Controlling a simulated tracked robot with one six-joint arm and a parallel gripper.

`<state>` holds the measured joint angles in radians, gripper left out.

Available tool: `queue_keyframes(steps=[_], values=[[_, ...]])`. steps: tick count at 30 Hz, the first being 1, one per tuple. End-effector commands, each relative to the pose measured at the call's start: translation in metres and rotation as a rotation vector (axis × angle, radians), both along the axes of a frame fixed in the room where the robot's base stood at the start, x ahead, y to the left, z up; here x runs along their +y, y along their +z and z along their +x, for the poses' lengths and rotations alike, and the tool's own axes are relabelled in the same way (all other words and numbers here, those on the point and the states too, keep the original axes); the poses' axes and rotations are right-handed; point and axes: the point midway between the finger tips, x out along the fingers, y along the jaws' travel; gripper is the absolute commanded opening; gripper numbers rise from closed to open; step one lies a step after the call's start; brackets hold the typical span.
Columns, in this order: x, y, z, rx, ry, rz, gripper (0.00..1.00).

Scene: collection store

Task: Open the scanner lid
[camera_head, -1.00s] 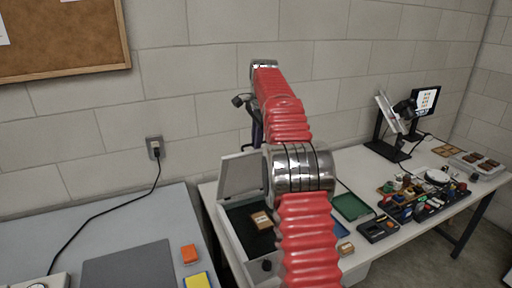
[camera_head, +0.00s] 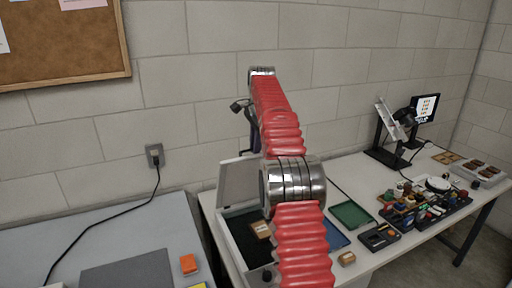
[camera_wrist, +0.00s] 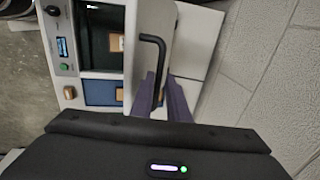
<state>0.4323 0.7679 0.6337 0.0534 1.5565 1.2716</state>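The scanner (camera_head: 236,252) is a light box with a dark bed, standing on the white table left of centre. Its grey lid (camera_head: 237,184) stands raised at the back, and the bed shows with a small brown piece (camera_head: 260,228) on it. In the wrist view the lid (camera_wrist: 150,20) is seen with its black bar handle (camera_wrist: 163,55). The purple fingers of my gripper (camera_wrist: 160,82) lie close on both sides of the handle's lower part and look shut on it. In the head view my red arm hides the lid's right side and most of the gripper.
A green tray (camera_head: 351,214), a dark device (camera_head: 379,237) and a rack of small items (camera_head: 425,207) stand to the right. A monitor (camera_head: 425,107) stands behind. A grey table (camera_head: 120,240) with an orange block (camera_head: 189,264) is at left. The wall is close behind.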

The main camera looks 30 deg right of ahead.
Motion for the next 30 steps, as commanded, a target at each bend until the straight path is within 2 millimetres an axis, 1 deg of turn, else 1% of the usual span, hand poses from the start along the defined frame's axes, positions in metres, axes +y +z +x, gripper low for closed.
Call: queue_keyframes(steps=[1, 5, 14, 19, 25, 30], values=[[0.001, 0.001, 0.000, -0.002, 0.001, 0.001, 0.18], [0.001, 0.002, 0.000, -0.004, 0.001, 0.001, 0.26], [0.001, 0.003, 0.000, -0.004, 0.000, 0.000, 0.26], [0.004, 0.005, -0.001, -0.006, 0.010, -0.001, 0.26], [0.019, 0.018, -0.006, -0.016, 0.067, -0.016, 0.26], [0.040, 0.034, -0.016, -0.026, 0.148, -0.037, 0.26]])
